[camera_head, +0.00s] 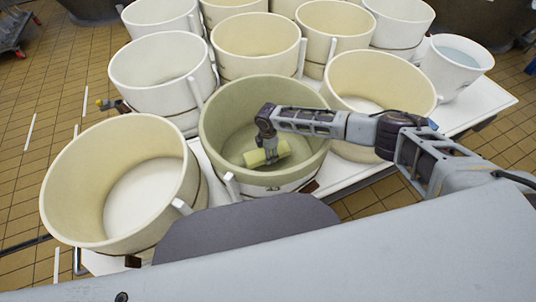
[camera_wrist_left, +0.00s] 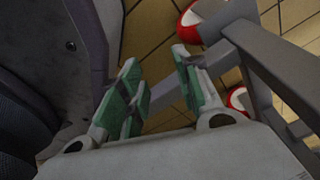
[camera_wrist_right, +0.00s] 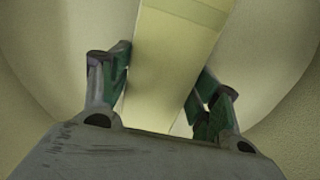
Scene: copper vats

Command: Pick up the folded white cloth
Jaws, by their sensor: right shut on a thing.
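The folded cloth (camera_head: 257,158) looks pale yellow and lies low inside the front middle tub (camera_head: 216,150). My right gripper (camera_head: 270,154) reaches down into that tub and is shut on the cloth. In the right wrist view the cloth (camera_wrist_right: 172,65) runs as a flat band between the two green-padded fingers (camera_wrist_right: 160,85). Whether the cloth touches the tub floor I cannot tell. My left gripper (camera_wrist_left: 158,75) shows only in its own wrist view; its fingers are apart with nothing held, above tiled floor.
A large cream tub (camera_head: 62,190) stands at the left and another (camera_head: 380,75) at the right. Several more tubs stand behind, with a white bucket (camera_head: 457,62) at the back right. The white table (camera_head: 480,98) is crowded. Red-and-white round parts (camera_wrist_left: 192,20) show near my left gripper.

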